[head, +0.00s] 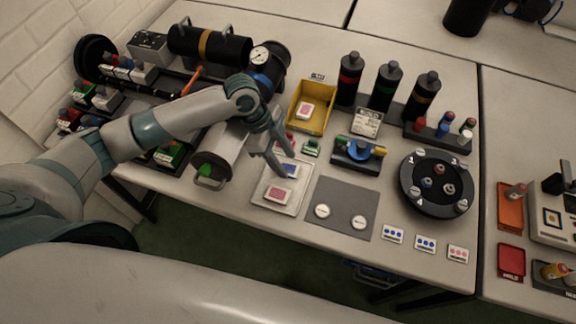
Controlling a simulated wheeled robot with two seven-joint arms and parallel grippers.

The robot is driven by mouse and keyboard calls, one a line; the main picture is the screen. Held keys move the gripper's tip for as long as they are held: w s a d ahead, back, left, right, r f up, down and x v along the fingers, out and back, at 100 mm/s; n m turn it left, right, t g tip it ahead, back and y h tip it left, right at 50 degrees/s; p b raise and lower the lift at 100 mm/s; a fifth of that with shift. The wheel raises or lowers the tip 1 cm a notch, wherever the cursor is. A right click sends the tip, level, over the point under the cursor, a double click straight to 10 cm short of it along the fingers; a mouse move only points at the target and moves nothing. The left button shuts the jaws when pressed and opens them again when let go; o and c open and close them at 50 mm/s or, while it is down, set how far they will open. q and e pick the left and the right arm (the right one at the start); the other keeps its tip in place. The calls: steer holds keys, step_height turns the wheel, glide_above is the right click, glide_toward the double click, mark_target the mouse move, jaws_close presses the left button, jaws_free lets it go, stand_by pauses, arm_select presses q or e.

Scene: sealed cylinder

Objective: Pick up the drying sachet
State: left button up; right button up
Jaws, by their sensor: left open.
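A clear shallow tray (262,194) near the front edge of the table holds small white sachets. One sachet with a pink patch (279,195) lies at its front. One with a blue patch (291,170) lies behind it, partly hidden by my gripper. Another white sachet with a pink patch (305,110) lies in a yellow bin (322,122) further back. No readable label tells which is the drying sachet. My left gripper (284,164) is open and points down over the tray, close to the blue-patched sachet. I cannot tell if it touches it. My right gripper is not in view.
A grey mat (341,205) with two white discs lies right of the tray. A silver cylinder (222,150) lies close to the left. A blue-topped fixture (357,153), a round black carousel (436,190) and several bottles (386,84) stand further right.

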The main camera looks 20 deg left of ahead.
arm_select(q)
steer(key=shift+x, duration=1.1)
steer(key=c, duration=0.8)
steer(key=shift+r+b, duration=0.35)
steer(key=shift+r, duration=0.45)
step_height(320, 180, up, 3)
steer(key=shift+f+b, duration=0.2)
steer(key=shift+b, duration=0.35)
steer(key=s+d+r, duration=0.2)
steer(key=s+d+r+b, duration=0.1)
steer(key=s+d+r, duration=0.1)
steer(key=s+d, duration=0.1)
steer(key=s+d+r+b, duration=0.1)
steer(key=s+d+r, duration=0.2)
steer(key=shift+s+d, duration=0.1)
steer(key=shift+s, duration=0.1)
